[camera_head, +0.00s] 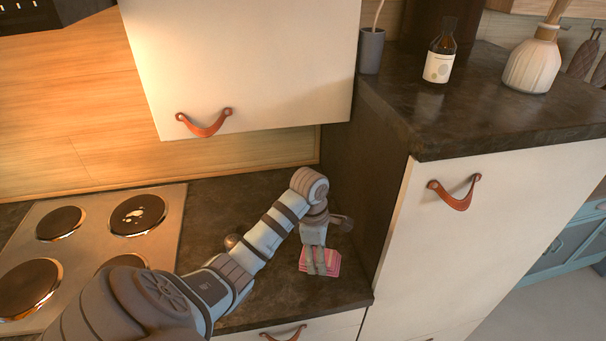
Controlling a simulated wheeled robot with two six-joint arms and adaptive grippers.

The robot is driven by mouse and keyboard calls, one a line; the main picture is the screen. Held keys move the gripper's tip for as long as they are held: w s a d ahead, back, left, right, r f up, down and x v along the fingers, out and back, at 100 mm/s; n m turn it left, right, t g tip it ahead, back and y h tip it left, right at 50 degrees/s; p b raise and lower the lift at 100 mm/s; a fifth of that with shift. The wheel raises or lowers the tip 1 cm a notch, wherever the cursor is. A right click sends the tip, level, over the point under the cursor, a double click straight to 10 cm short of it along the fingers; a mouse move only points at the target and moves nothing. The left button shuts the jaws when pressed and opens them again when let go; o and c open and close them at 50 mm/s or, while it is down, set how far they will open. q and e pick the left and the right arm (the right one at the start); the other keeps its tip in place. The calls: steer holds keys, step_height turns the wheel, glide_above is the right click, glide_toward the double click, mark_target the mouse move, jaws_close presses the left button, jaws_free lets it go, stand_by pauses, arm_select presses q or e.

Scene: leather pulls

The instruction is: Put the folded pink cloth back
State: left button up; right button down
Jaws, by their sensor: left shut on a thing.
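The folded pink cloth (333,264) is on or just above the dark lower countertop, near the tall cabinet's side wall. My left gripper (320,270) points down and is shut on the cloth, with its fingers covering the middle of it. I cannot tell whether the cloth touches the counter. My right gripper is not in view.
A stove (88,225) with several hotplates is at the left. A wall cabinet (240,60) with a leather pull hangs above. The raised dark counter (480,120) holds a brown bottle (439,55), a grey cup (370,50) and a pale vase (532,65).

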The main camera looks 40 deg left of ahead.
arm_select(q)
steer(key=shift+w+f, duration=0.1)
steer(key=shift+f, duration=0.4)
steer(key=shift+f+b, duration=1.1)
steer(key=shift+f, duration=1.3)
steer(key=o, duration=1.4)
steer(key=shift+r, duration=0.15)
